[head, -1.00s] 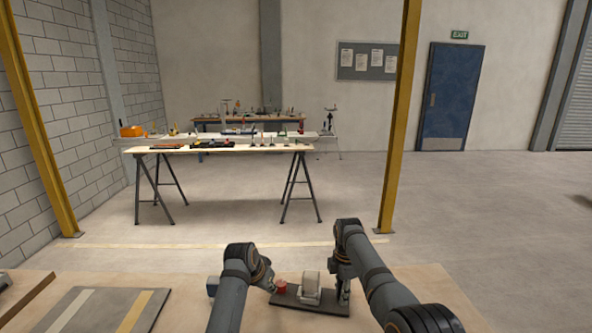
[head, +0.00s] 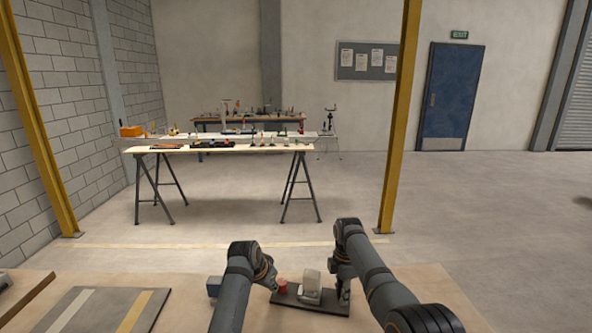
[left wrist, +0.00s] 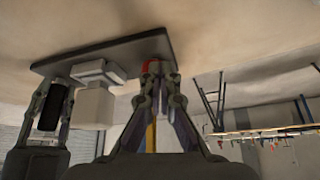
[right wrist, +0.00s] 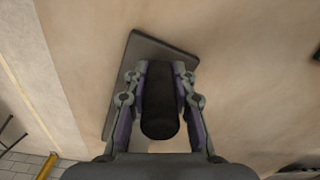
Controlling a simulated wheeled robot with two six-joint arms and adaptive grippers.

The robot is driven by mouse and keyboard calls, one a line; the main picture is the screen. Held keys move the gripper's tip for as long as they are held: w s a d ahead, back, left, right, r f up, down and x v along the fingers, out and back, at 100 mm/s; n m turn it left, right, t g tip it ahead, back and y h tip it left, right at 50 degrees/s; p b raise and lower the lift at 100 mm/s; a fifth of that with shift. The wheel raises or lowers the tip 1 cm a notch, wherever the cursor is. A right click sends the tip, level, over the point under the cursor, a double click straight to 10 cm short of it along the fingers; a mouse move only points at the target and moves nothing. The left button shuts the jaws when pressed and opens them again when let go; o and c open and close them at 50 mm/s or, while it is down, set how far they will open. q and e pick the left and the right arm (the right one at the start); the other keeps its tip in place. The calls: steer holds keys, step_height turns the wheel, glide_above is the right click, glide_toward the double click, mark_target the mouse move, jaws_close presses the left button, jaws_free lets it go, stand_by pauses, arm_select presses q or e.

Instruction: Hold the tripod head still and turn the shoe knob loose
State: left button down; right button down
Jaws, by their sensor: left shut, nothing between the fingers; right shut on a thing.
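The tripod head stands on a dark base plate (head: 290,301) on the near bench. A pale grey block (head: 311,282) rises from the plate's middle; it also shows in the left wrist view (left wrist: 93,105). A red knob (head: 283,285) is at the plate's left end. My left gripper (head: 272,287) is shut and empty beside the red knob; in the left wrist view its closed fingertips (left wrist: 158,72) partly hide the knob (left wrist: 151,64). My right gripper (head: 344,292) is shut around an upright black cylindrical handle (right wrist: 160,107) at the plate's right end.
A blue-grey block (head: 213,287) sits left of my left arm. A grey mat (head: 85,312) with pale and yellow stripes lies at the bench's left. Trestle tables (head: 220,149) with tools stand far behind. The bench right of the plate is clear.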

arm_select(q)
steer(key=shift+w+d, duration=0.1)
steer(key=shift+d, duration=0.15)
arm_select(e)
steer(key=shift+a, duration=0.1)
arm_select(q)
steer(key=shift+s+d, duration=0.35)
steer(key=shift+d, duration=0.15)
stand_by(0.5)
stand_by(0.3)
steer(key=shift+s+a, duration=0.1)
steer(key=shift+s, duration=0.3)
step_height(320, 180, up, 6)
stand_by(0.3)
steer(key=shift+w+a+f, duration=0.2)
steer(key=shift+a+f, duration=0.05)
steer(key=shift+f, duration=0.75)
steer(key=shift+w+a+f, duration=0.25)
steer(key=shift+a+f, duration=0.05)
steer(key=shift+f, duration=0.7)
steer(key=shift+w+a+f, duration=0.2)
steer(key=shift+a+f, duration=0.05)
steer(key=shift+f, duration=0.75)
steer(key=shift+w+d, duration=0.45)
steer(key=shift+d, duration=0.05)
